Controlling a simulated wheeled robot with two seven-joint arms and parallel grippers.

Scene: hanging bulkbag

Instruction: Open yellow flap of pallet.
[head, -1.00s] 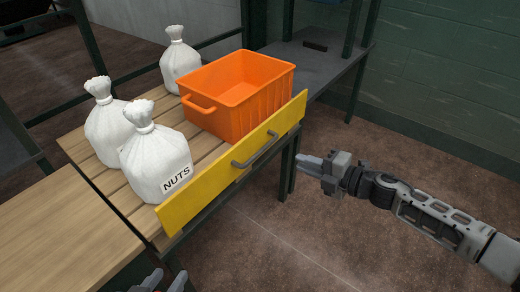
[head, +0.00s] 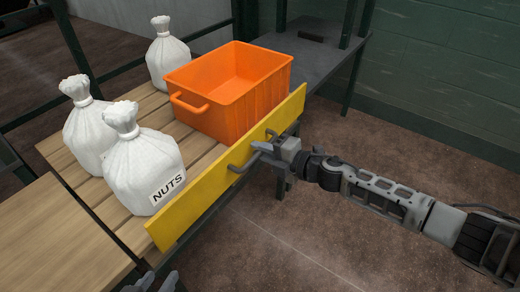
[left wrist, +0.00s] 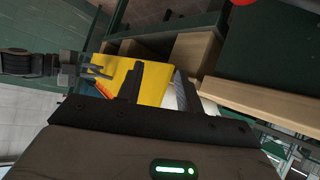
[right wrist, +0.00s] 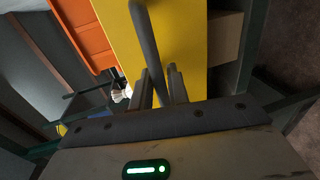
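The yellow flap (head: 215,195) stands upright along the near edge of the slatted wooden pallet (head: 205,152), with a grey bar handle (head: 240,166) on its outer face. My left gripper (head: 155,284) is at the bottom edge of the head view, open and empty, below the flap's near end. The left wrist view shows its spread fingers (left wrist: 155,88) before the yellow flap (left wrist: 152,88).
An orange crate (head: 245,108) stands on the pallet behind the flap. Several white sacks, one marked NUTS (head: 145,170), stand to its left and behind. A wooden tabletop (head: 50,235) is at the left. The floor (head: 300,240) before the flap is clear.

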